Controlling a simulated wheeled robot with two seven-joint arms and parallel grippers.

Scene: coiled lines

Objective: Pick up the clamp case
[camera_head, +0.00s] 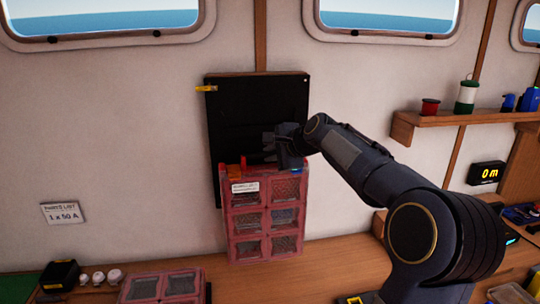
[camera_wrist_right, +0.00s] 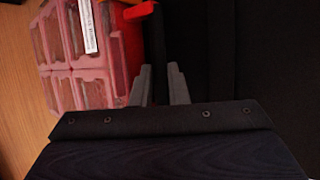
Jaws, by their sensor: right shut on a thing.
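The clamp case is a translucent red case (camera_head: 264,218) with several windowed compartments and a white label near its top left. It stands upright in front of the black wall panel, its lower edge close to the bench; I cannot tell if it touches. My right gripper (camera_head: 272,148) is at its top edge, shut on the case by its red handle area. In the right wrist view the case (camera_wrist_right: 75,50) is at the upper left and my fingers (camera_wrist_right: 160,85) are beside its red handle part; the exact contact is hard to see. My left gripper is not in view.
A similar red case (camera_head: 160,287) lies on the wooden bench (camera_head: 335,262) at lower left, near a black tape measure (camera_head: 60,276) and small white parts. The black panel (camera_head: 255,95) is behind the gripper. A shelf (camera_head: 450,118) with spools is at right.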

